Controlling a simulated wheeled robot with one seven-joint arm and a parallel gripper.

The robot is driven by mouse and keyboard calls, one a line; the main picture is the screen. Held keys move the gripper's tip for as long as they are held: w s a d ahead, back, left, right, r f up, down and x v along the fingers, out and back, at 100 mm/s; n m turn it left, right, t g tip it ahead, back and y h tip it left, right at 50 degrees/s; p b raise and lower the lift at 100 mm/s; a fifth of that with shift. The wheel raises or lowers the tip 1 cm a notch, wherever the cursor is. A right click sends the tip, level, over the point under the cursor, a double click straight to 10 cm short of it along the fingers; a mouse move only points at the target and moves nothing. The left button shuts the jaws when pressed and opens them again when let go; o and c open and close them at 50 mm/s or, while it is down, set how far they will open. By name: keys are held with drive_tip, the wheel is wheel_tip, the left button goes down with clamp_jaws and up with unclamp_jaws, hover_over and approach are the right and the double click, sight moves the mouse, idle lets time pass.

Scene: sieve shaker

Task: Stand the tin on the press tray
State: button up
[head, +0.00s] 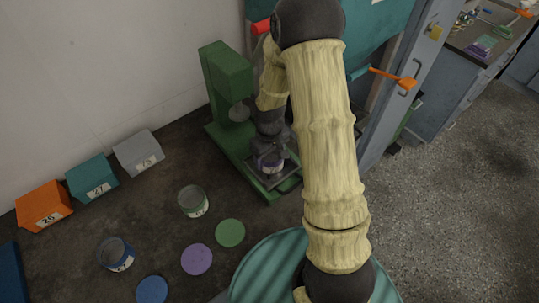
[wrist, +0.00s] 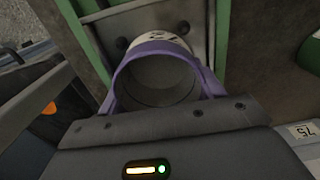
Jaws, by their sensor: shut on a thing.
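The tin (head: 269,165) is open-topped with a purple band and a pale label. It also shows in the wrist view (wrist: 160,80), where I look into its grey inside. My gripper (head: 270,150) is shut on it, and the jaws in the wrist view (wrist: 160,95) are at its sides. The press tray (head: 285,184) is a flat plate at the foot of the green press (head: 227,75). The tin is upright over this tray; I cannot tell whether its base touches it. My arm hides part of the press.
Two other tins, one green-marked (head: 193,201) and one blue-marked (head: 116,254), stand on the dark bench. Green (head: 230,233), purple (head: 197,259) and blue (head: 152,290) discs lie near them. Orange (head: 43,206), teal (head: 92,177) and grey (head: 138,153) numbered boxes line the wall.

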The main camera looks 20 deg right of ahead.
drive_tip(key=shift+r, duration=0.1)
drive_tip(key=o, duration=0.7)
drive_tip(key=shift+w+r, duration=0.1)
wheel_tip(320, 180, up, 12)
drive_tip(key=shift+f, duration=0.1)
drive_tip(key=shift+s, duration=0.2)
idle(0.4)
